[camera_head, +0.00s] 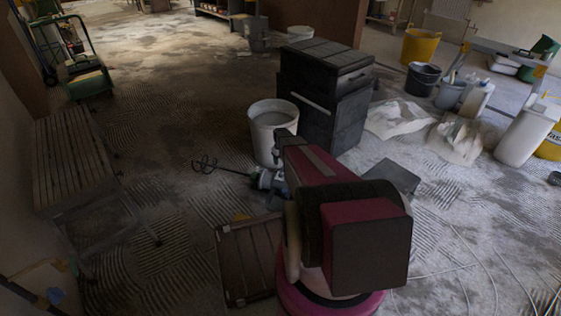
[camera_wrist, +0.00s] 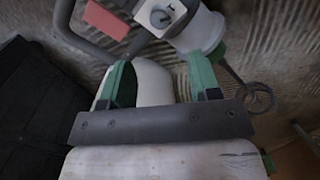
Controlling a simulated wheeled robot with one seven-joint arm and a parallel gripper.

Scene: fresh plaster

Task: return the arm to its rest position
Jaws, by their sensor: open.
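My arm (camera_head: 310,165) stands in the middle of the head view, folded above my base. Its far end reaches toward the mixing drill, and my gripper cannot be made out clearly there. In the wrist view my gripper (camera_wrist: 160,68) shows two green fingers set wide apart on a dark plate. It is open, and nothing is visibly clamped between the fingers. A pale rounded surface shows behind the gap. A mixing drill (camera_wrist: 200,32) with a dark handle and a coiled whisk shows beyond the fingertips. The drill also lies on the floor in the head view (camera_head: 266,180).
A white bucket (camera_head: 273,118) and a dark cabinet (camera_head: 325,95) stand just beyond my arm. A slatted bench (camera_head: 75,160) stands at left, and a dark framed panel (camera_head: 245,262) lies near my base. Bags (camera_head: 457,140) and tubs are at right. Open floor stretches up the left-centre.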

